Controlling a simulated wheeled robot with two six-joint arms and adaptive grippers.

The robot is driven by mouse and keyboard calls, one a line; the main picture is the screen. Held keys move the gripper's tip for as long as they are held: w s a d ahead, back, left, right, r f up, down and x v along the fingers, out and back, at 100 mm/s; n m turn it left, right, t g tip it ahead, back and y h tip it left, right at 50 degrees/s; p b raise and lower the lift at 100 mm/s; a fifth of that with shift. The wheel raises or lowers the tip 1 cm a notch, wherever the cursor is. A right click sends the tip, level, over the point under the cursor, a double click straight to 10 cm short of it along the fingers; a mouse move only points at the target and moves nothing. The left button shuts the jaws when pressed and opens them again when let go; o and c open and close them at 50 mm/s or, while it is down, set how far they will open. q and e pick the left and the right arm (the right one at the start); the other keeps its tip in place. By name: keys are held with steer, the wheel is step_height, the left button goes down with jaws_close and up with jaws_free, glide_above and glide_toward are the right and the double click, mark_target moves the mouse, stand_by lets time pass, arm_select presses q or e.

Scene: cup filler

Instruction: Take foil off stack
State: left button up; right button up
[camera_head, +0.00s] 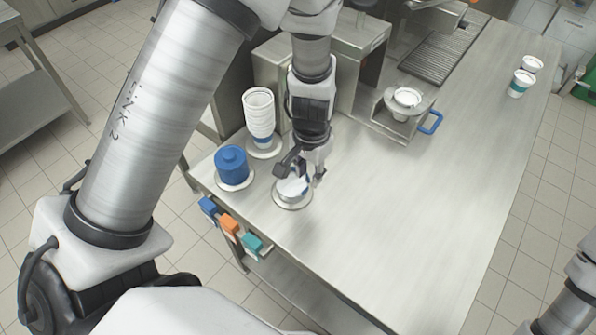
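The foil stack (292,189) is a low pile of pale silver discs on a round holder (293,205) near the table's left front edge. My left gripper (301,175) points down right over the stack. Its dark fingers are spread apart, one at the stack's left and one at its right. The gripper hides the stack's back part, and I cannot tell whether the fingertips touch the foil. No foil shows lifted off the stack. My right gripper is out of view; only part of my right arm shows at the lower right.
A metal machine (345,60) is behind. A cup (407,97) sits in a blue-handled holder (431,122). Two cups stand far right. The table's middle is clear.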

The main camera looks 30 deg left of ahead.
mark_target(306, 188)
arm_select(q)
steer(key=f, duration=0.4)
steer(key=shift+s+a+f, duration=0.15)
steer(key=shift+s+f, duration=0.05)
steer(key=shift+s, duration=0.2)
steer(key=shift+w+a+f, duration=0.1)
steer(key=shift+w+f, duration=0.15)
steer(key=shift+f, duration=0.1)
steer(key=shift+s+r, duration=0.15)
steer(key=shift+s, duration=0.15)
steer(key=c, duration=0.6)
steer(key=shift+w, duration=0.1)
jaws_close()
step_height(306, 188, up, 10)
